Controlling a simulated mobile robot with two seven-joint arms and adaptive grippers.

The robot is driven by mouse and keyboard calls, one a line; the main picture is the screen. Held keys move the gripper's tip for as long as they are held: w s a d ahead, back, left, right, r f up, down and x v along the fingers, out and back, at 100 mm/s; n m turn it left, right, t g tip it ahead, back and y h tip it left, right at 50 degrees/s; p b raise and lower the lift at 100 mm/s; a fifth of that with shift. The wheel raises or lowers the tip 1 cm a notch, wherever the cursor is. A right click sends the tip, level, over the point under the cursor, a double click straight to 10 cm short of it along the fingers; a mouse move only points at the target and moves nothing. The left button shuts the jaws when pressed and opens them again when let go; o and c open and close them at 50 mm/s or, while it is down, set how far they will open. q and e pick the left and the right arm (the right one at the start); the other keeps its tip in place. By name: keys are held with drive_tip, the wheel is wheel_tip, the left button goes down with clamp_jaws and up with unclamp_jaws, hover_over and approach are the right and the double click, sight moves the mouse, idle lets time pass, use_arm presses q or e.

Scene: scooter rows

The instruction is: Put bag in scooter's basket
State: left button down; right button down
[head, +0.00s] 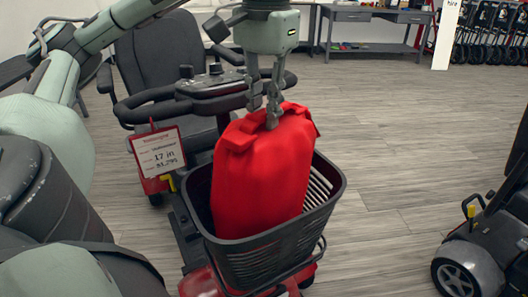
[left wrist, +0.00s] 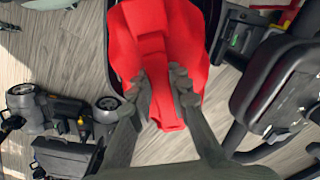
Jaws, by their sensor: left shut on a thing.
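The red bag (head: 264,170) stands upright, its lower part inside the scooter's dark basket (head: 262,258) and its top rising above the rim. My left gripper (head: 272,118) comes down from above and is shut on the top of the bag. In the left wrist view the gripper's fingers (left wrist: 160,98) close on a raised strip of the bag (left wrist: 155,40). The bag's underside is hidden by the basket wall, so I cannot tell whether it touches the basket floor. My right gripper is not in view.
The scooter's handlebar (head: 210,88) and black seat (head: 165,60) stand behind the basket. A price tag (head: 158,150) hangs at the left. Another scooter (head: 480,255) is at the right edge. A grey desk (head: 372,20) stands at the back. Open floor (head: 390,130) lies to the right.

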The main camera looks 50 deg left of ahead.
use_arm(q)
wheel_tip(320, 180, down, 2)
drive_tip(key=shift+f, duration=2.35)
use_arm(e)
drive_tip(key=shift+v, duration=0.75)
use_arm(q)
drive_tip(key=shift+f, duration=0.1)
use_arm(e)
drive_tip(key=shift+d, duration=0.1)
use_arm(q)
drive_tip(key=c, duration=1.4)
unclamp_jaws()
drive_tip(key=shift+c, duration=0.2)
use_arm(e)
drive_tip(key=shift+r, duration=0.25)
